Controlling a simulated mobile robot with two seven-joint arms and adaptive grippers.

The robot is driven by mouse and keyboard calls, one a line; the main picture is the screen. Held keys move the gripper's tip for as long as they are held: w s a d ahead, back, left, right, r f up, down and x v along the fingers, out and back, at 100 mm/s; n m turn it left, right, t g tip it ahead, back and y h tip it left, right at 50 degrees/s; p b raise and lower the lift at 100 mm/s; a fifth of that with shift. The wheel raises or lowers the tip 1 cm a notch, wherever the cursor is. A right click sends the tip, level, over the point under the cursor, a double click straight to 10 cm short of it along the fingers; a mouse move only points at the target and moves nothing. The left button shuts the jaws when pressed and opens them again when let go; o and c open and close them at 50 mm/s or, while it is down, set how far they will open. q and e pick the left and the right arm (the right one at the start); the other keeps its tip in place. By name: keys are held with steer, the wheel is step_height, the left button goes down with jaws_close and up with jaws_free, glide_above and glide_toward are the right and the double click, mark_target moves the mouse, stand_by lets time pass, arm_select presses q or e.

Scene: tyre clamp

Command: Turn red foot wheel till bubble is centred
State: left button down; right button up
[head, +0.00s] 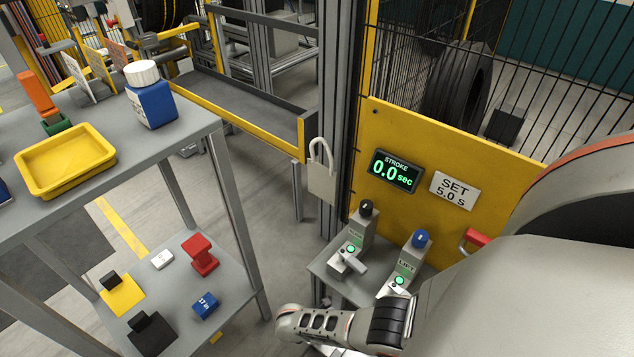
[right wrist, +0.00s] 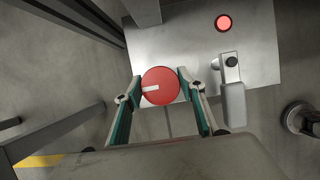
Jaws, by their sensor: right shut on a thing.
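The red foot wheel (right wrist: 160,86) is a round red disc with a white mark reaching from near its middle to its left edge, in the right wrist view. My right gripper (right wrist: 162,92) is shut on it, with one green-lined finger at its left and one at its right. The wheel lies at the near edge of a metal plate (right wrist: 185,42). No bubble shows in either view. In the head view my right arm comes in from the right and its fingers do not show. My left gripper is not in view.
A lit red lamp (right wrist: 224,22) and a grey lever (right wrist: 232,95) are on the plate, right of the wheel. A dark round foot (right wrist: 302,118) stands farther right.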

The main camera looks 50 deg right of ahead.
steer(key=shift+s+a+f, duration=0.15)
steer(key=o, duration=1.1)
steer(key=shift+r, duration=0.2)
steer(key=shift+a+r, duration=0.2)
steer(key=shift+r, duration=0.25)
steer(key=a, duration=1.2)
steer(key=shift+s, duration=0.4)
